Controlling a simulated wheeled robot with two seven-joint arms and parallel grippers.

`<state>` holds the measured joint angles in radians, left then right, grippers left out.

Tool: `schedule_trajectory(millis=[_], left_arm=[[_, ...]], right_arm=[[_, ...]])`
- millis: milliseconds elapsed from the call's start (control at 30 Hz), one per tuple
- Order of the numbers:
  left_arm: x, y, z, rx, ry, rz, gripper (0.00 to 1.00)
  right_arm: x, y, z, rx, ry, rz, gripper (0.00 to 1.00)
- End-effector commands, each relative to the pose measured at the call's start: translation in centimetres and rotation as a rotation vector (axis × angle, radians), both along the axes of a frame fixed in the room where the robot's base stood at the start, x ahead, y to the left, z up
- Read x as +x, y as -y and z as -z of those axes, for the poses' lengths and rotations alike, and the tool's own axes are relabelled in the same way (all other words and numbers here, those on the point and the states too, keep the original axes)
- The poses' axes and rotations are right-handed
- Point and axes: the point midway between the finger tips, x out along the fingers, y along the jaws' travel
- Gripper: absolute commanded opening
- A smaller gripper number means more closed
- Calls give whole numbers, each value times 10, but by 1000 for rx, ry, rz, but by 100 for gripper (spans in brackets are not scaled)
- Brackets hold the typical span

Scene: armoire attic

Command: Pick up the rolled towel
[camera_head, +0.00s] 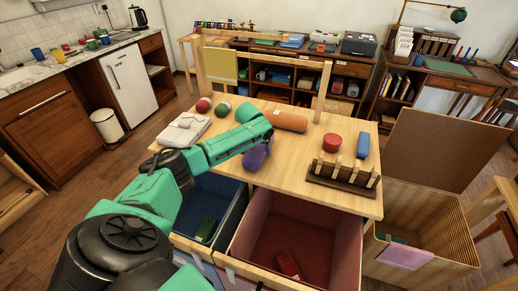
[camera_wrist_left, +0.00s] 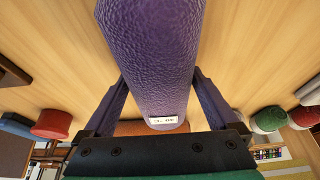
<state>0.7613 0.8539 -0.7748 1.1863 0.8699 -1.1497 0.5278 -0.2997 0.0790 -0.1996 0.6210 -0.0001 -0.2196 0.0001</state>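A purple textured roll, which I take as the rolled towel (camera_head: 257,154), lies on the wooden table, partly hidden under my left gripper. In the left wrist view the purple roll (camera_wrist_left: 155,60) fills the top centre, with a small white label at its end. My left gripper (camera_head: 259,137) is over it. Its two fingers flank the roll, one on each side. The fingertips meet the roll's edges there, and I cannot tell whether they press on it. My right gripper is not in view.
On the table (camera_head: 310,185) are an orange roll (camera_head: 285,121), a red cylinder (camera_head: 332,143), a blue roll (camera_head: 363,145), a peg rack (camera_head: 343,181), balls (camera_head: 222,109) and a folded white cloth (camera_head: 183,129). A wooden frame (camera_head: 323,90) stands behind.

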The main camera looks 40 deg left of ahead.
Motion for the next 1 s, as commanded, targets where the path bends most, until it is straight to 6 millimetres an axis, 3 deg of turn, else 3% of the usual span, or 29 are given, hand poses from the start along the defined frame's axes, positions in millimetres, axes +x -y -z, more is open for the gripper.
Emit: schedule_trajectory(millis=[33, 133, 167, 433, 567, 767, 1000], left_arm=[[0, 0, 0, 0, 0, 0, 69], [0, 0, 0, 0, 0, 0, 31], [0, 0, -1, 0, 1, -1, 25], [0, 0, -3, 0, 1, -1, 25], [1, 0, -16, -1, 4, 0, 25], [1, 0, -67, 0, 7, 0, 25], [1, 1, -153, -3, 7, -1, 25]], right_arm=[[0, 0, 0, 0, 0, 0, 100], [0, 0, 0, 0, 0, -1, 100], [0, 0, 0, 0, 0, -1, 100], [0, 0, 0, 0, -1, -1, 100], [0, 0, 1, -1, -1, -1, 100], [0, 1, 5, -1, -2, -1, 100], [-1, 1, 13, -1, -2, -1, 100]])
